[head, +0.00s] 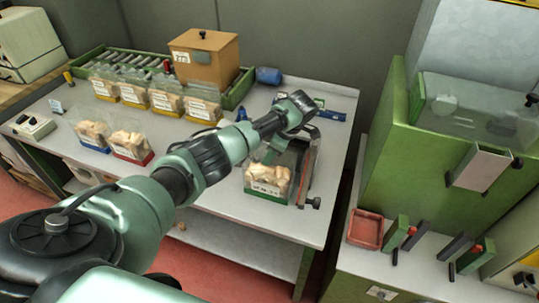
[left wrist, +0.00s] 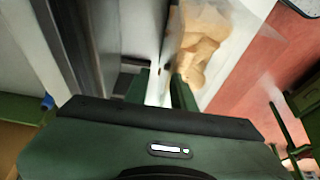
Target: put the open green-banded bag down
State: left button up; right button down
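The open green-banded bag (head: 266,178) is a clear bag of cork stoppers with a white label and a green band at its base. It is upright near the front right of the grey table (head: 230,205); whether its base touches the table I cannot tell. My left gripper (head: 270,153) is at the bag's top edge. In the left wrist view its green fingers (left wrist: 161,90) are close together around the bag's clear wall, and the corks in the bag (left wrist: 203,42) show beside them. My right gripper is not in view.
A dark device with a rail (head: 308,175) stands just right of the bag. Several yellow-banded bags (head: 165,101), a blue-banded bag (head: 92,137) and a red-banded bag (head: 131,147) stand to the left. A brown box (head: 205,58) is behind. Some tabletop is clear left of the bag.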

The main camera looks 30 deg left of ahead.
pick_arm(q)
jog(key=b+v, duration=0.2)
jog(key=v, duration=0.8)
jog(key=shift+b, duration=0.3)
jog(key=shift+d+r+p, duration=0.2)
jog(key=shift+r+p, duration=0.35)
jog(key=shift+r, duration=0.2)
jog(key=shift+d+r, duration=0.15)
jog(key=shift+r, duration=0.25)
jog(key=shift+w, duration=0.1)
jog(key=shift+f, duration=0.1)
